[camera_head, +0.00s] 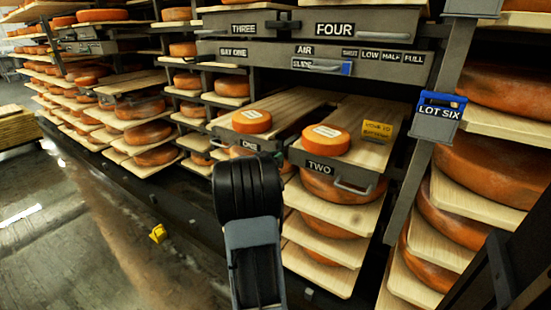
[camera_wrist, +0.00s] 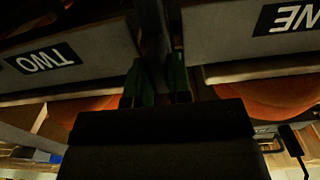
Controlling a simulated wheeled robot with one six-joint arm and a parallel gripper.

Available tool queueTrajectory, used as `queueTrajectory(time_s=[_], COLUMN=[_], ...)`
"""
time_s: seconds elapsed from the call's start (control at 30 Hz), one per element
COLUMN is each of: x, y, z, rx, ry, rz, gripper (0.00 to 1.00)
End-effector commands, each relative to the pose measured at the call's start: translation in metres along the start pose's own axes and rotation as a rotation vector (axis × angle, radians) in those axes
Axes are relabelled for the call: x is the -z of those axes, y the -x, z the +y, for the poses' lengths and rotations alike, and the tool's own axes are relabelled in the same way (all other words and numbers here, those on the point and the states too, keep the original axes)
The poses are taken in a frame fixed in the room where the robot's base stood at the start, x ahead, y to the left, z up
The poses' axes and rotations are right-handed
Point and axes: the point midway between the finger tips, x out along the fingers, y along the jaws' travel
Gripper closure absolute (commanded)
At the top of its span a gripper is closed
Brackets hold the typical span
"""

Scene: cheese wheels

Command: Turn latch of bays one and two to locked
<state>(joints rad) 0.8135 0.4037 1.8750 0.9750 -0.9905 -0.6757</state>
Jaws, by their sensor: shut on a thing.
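Bay one (camera_head: 249,146) and bay two (camera_head: 320,167) are grey-fronted drawers with wooden boards, side by side in the head view. In the wrist view, which is upside down, the TWO front (camera_wrist: 60,75) is at left and the ONE front (camera_wrist: 240,40) at right. My gripper (camera_wrist: 157,88) is at the dark gap between the two fronts, its green-tinted fingers shut on a dark piece there, which appears to be the latch. The piece is mostly hidden and too dark to tell which way it is turned.
An orange cheese lies on each board (camera_head: 252,121) (camera_head: 325,140), with a yellow tag (camera_head: 379,129) on bay two. Above is a grey panel (camera_head: 300,62) with a blue-ended slide. A LOT SIX box (camera_head: 436,119) hangs at right. Open floor (camera_head: 80,240) lies at left.

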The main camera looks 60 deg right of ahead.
Motion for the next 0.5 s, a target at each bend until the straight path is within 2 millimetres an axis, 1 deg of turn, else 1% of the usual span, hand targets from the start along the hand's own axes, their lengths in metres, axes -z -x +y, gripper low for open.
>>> queueTrajectory(time_s=[0.17,0.27,0.5], x=[-0.0007,-0.0011,-0.0028], y=[0.0001,0.0001,0.0], z=[0.0003,0.0007,0.0018], rx=[0.0,-0.001,-0.001], ry=[-0.047,-0.104,-0.309], rz=[0.001,0.001,0.001], gripper=[1.0,1.0,1.0])
